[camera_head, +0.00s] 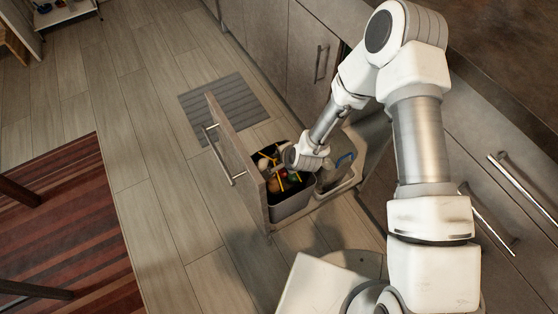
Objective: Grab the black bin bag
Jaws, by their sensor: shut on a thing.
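The black bin bag (278,191) lines a grey bin (293,207) in the pulled-out drawer. Its mouth is open, with yellow strips and some rubbish showing inside. My gripper (287,163) is at the bag's upper right side, pointing down and left. It is shut on the black bin bag. The fingers are small in the picture and partly hidden by my wrist, so the exact grip point is unclear.
The drawer front (238,160) with its bar handle (222,155) stands left of the bin. A second compartment (337,172) holding a blue item lies to the right. Cabinets line the right side. Wooden floor (165,180), a grey mat (222,105) and a striped rug (75,225) lie left.

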